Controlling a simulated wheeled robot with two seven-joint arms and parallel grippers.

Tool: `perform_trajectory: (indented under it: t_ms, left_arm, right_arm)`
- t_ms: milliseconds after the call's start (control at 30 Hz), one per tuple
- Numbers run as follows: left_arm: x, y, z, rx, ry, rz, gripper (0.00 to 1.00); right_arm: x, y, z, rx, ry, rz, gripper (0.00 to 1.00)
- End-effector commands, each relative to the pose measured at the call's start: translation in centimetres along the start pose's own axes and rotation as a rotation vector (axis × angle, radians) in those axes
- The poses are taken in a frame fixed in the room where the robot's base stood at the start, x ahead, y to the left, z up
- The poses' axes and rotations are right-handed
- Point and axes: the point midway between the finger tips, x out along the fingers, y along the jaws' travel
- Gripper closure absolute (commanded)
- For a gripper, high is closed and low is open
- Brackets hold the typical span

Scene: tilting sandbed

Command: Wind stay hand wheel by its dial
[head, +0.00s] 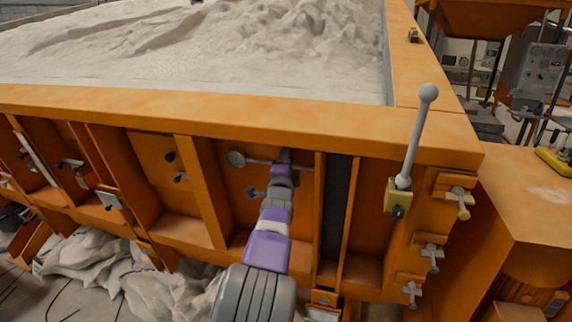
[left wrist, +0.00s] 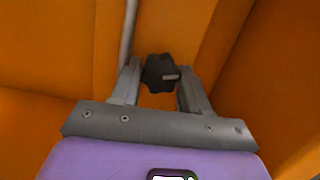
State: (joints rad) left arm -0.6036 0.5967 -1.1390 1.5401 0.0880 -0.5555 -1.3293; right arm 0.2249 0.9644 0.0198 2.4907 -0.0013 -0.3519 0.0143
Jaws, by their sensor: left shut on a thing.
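My left gripper (head: 283,162) is up against the orange side wall of the sandbed, below its top rim. In the left wrist view my left gripper (left wrist: 161,78) has its two fingers on either side of a dark lobed hand wheel (left wrist: 160,70) and is shut on it. A small pale mark shows on the wheel's face. In the head view the wheel is hidden by my gripper. A round grey disc, perhaps the dial (head: 236,158), sits left of my gripper, with a thin rod running toward it. Any reading on it is too small to tell. My right gripper is not in view.
A lever with a grey ball (head: 427,93) rises from a yellow block right of my arm. Orange ribs (head: 205,190) flank my gripper. Pale sand (head: 200,45) fills the bed behind the rim.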

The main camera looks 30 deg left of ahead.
Motion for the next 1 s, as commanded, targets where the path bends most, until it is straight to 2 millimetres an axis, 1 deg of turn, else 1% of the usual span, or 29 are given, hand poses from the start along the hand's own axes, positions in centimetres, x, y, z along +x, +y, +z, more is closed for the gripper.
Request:
perform_trajectory:
  t_ms: [33,300,867,900,1000]
  left_arm:
    - [0.03,-0.25,-0.17,0.027,0.004,-0.015,0.85]
    - [0.05,-0.29,-0.15,0.13,0.004,-0.034,0.85]
    - [0.07,-0.43,-0.11,0.157,0.003,-0.04,0.85]
    - [0.07,-0.43,-0.11,0.157,0.003,-0.04,0.52]
    - [0.07,-0.38,-0.1,0.157,0.003,-0.038,0.36]
  right_arm:
    - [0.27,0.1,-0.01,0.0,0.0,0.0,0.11]
    - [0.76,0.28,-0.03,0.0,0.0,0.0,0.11]
    - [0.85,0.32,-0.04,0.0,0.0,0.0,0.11]
    - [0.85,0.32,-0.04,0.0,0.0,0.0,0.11]
    - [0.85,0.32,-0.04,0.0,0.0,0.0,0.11]
